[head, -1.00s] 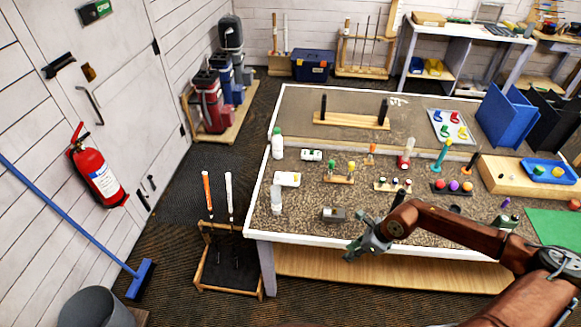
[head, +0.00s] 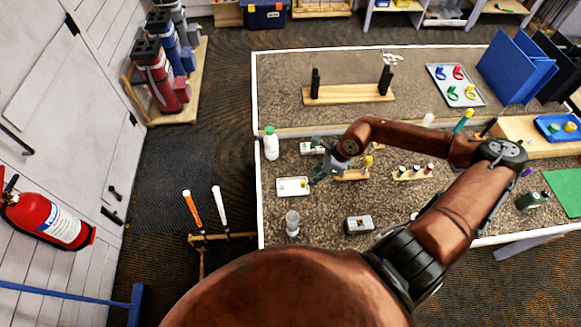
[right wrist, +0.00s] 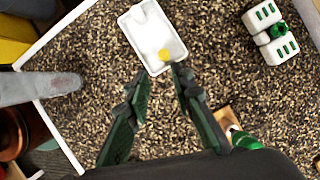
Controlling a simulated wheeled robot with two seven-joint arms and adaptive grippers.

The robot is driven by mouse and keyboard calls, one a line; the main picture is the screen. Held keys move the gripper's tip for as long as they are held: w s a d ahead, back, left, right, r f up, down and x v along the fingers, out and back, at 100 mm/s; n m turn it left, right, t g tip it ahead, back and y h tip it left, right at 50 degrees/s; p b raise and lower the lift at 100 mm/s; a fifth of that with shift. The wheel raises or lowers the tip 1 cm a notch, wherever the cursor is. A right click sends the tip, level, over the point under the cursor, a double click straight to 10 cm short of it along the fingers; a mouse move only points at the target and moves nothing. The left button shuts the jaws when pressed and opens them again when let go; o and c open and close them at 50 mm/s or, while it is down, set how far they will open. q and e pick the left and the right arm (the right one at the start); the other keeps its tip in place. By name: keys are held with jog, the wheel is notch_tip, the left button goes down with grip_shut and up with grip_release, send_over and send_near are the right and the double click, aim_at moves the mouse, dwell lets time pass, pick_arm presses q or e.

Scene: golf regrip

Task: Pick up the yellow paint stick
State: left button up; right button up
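A small wooden rack (head: 352,175) stands near the table's left part. A stick with a yellow top (head: 368,161) stands upright at its right end. My right gripper (head: 318,176) is over the rack's left end, beside a white tray (head: 292,186), and partly covers the rack. In the right wrist view its fingers (right wrist: 160,80) are apart with nothing between them. That view shows a green-topped stick (right wrist: 245,140) beside the gripper; the yellow-topped stick is hidden there. My left gripper is out of view.
A clear cup (head: 292,222) and a grey block (head: 359,224) stand near the front edge. A white bottle (head: 271,143) stands at the left edge. A second small rack (head: 413,172) is to the right. My right arm crosses the table.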

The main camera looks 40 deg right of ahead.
aim_at(304, 181)
jog(key=w+f, duration=0.1)
jog(key=w+a+f, duration=0.1)
jog(key=f, duration=0.1)
jog(key=x, duration=0.3)
jog(key=shift+w+f+p, duration=0.1)
jog(key=shift+w+p, duration=0.2)
jog(key=shift+p, duration=0.1)
jog(key=shift+a+f, duration=0.1)
jog(key=shift+f, duration=0.4)
jog(key=shift+c, duration=0.5)
jog(key=c, duration=0.4)
